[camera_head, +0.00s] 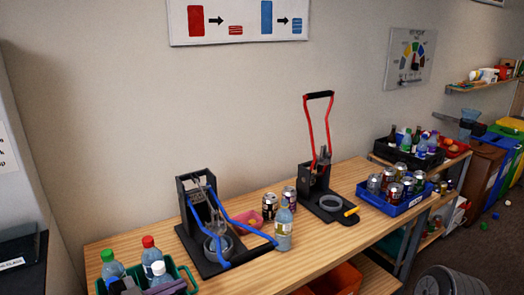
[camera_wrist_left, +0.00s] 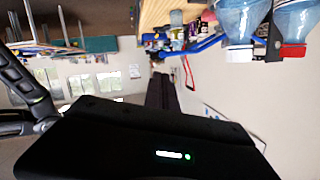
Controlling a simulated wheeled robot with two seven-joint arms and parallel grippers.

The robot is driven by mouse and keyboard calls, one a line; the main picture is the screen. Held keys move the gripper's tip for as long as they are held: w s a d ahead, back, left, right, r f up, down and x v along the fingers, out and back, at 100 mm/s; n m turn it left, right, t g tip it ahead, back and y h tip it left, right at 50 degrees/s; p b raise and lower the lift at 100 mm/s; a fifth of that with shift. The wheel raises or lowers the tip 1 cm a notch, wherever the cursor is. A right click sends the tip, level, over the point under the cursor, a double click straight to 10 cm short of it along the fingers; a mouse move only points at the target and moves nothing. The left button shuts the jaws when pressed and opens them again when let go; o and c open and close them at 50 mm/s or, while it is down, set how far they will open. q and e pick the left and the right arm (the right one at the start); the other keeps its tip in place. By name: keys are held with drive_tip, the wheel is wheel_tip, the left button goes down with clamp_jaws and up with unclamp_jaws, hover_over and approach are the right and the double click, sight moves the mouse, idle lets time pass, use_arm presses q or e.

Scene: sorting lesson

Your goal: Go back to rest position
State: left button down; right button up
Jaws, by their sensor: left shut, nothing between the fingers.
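My left gripper (camera_head: 130,286) shows only in part at the bottom left of the head view, dark against the green crate of bottles. It is shut and empty. In the left wrist view, black parts of my left arm fill the bottom and left, and the picture is upside down. My right gripper is not in view.
The green crate (camera_head: 186,272) holds bottles at the table's left end. A blue-handled can press (camera_head: 196,215), a bottle (camera_head: 284,228), cans and a red-handled press (camera_head: 316,180) stand on the wooden table (camera_head: 290,262). A blue tray (camera_head: 393,207) holds several cans.

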use_arm(q)
drive_tip(key=s+d+f+n+g+y, duration=0.1)
drive_tip(key=d+f+n+y, duration=0.15)
drive_tip(key=f, duration=0.55)
drive_tip(key=d+f+n+g+y, duration=0.1)
drive_tip(key=f+n, duration=0.3)
drive_tip(key=f, duration=0.4)
drive_tip(key=s+d+f+n+g+y, duration=0.1)
drive_tip(key=d+f+n+y, duration=0.15)
drive_tip(key=f, duration=0.55)
drive_tip(key=s+d+f+n+g, duration=0.2)
drive_tip(key=s+f, duration=0.4)
drive_tip(key=s, duration=0.4)
drive_tip(key=s+d+f+n+g, duration=0.3)
drive_tip(key=s+f, duration=0.4)
drive_tip(key=s, duration=0.3)
drive_tip(key=shift+s+d+f+g+y, duration=0.25)
drive_tip(key=shift+d+g, duration=0.25)
drive_tip(key=shift+g, duration=0.6)
drive_tip(key=c, duration=2.1)
unclamp_jaws()
drive_tip(key=shift+w, duration=0.1)
drive_tip(key=shift+c, duration=0.2)
